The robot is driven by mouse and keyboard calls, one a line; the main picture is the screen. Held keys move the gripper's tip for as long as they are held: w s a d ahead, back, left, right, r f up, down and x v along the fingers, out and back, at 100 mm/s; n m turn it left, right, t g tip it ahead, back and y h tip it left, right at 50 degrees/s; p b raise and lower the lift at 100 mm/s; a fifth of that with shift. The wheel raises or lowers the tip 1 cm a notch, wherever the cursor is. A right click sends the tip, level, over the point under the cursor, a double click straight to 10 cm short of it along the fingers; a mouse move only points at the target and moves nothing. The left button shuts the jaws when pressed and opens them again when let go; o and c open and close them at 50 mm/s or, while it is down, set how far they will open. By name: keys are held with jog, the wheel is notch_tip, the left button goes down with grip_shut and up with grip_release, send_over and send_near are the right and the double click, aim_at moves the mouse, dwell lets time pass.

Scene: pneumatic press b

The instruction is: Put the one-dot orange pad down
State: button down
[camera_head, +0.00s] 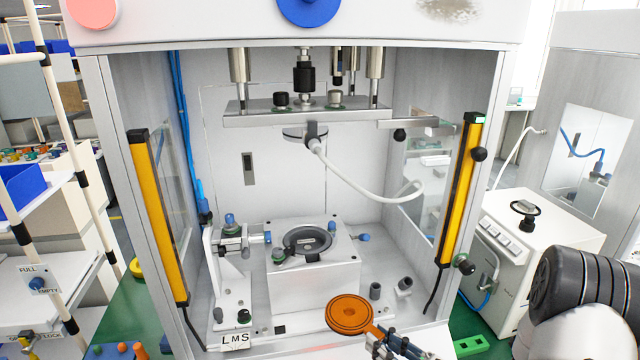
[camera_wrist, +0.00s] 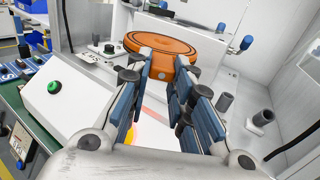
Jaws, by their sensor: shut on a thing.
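The orange pad (camera_head: 350,314) is a round disc with a raised ring and a small centre hole, held in front of the press opening. In the wrist view the orange pad (camera_wrist: 162,48) shows one pale dot on its near edge, between the fingertips. My gripper (camera_head: 382,340) is shut on the pad's near edge; its blue-padded fingers (camera_wrist: 163,82) also show in the wrist view. The pad looks roughly level and held above the press floor, though the exact height is hard to tell.
Inside the press, a white block (camera_head: 312,285) carries a dark round fixture (camera_head: 307,242) with blue-knobbed clamps. The upper plate (camera_head: 300,116) hangs above it. Yellow light bars (camera_head: 158,215) and (camera_head: 459,190) flank the opening. Small grey posts (camera_head: 375,290) stand right of the block.

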jog(key=m+h, duration=0.1)
jog(key=t+h, duration=0.1)
jog(key=m+t+h, duration=0.1)
jog(key=shift+s+d+f+m+h, duration=0.3)
jog(key=shift+d, duration=0.05)
jog(key=shift+d, duration=0.1)
dwell(0.5)
